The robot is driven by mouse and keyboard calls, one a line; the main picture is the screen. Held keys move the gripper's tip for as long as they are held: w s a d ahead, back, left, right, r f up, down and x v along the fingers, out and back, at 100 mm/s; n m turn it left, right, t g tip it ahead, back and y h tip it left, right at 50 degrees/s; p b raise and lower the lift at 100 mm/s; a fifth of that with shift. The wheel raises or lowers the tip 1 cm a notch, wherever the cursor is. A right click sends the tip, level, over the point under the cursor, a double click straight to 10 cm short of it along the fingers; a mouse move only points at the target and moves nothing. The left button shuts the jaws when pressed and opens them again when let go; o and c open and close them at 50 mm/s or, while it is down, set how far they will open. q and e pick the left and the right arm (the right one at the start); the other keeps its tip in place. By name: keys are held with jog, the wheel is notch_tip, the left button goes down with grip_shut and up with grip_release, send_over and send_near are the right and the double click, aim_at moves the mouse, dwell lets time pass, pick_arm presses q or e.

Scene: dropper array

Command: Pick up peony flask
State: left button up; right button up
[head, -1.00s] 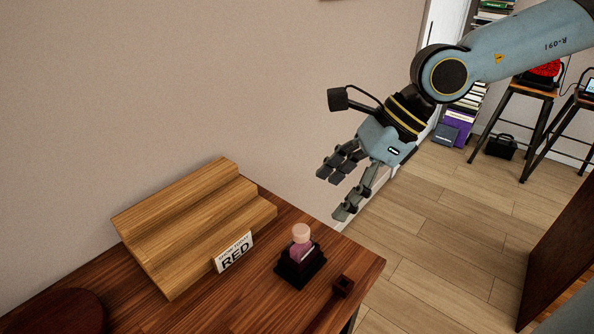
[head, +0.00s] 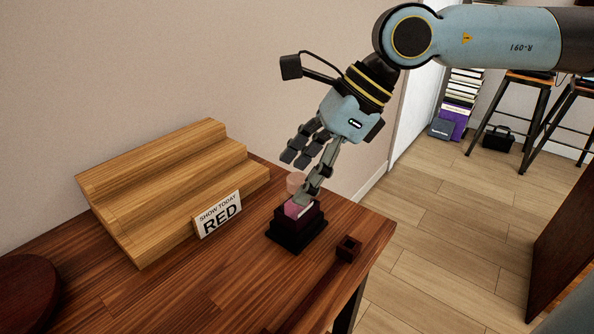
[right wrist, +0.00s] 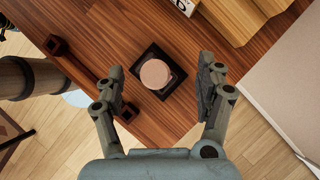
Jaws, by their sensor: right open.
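The peony flask (head: 293,208) is small and pink with a pale round stopper. It stands upright in a dark square stand (head: 297,229) near the table's right edge. My right gripper (head: 302,179) is open, just above and behind the flask in the head view, and one finger hides part of it. In the right wrist view the flask's round top (right wrist: 155,74) shows between and beyond the two spread fingers (right wrist: 163,90), with a gap on each side. My left gripper is not in view.
A wooden stepped rack (head: 170,185) stands left of the flask, with a sign (head: 218,214) reading "SHOW TODAY RED" before it. A dark wooden piece with a square socket (head: 348,249) lies to the right. A round dark wooden object (head: 28,290) is at far left.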

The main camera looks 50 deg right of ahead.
jog(key=shift+w+a+f+b, duration=0.25)
jog(key=shift+a+f+b, duration=0.1)
jog(key=shift+f, duration=0.25)
grip_shut()
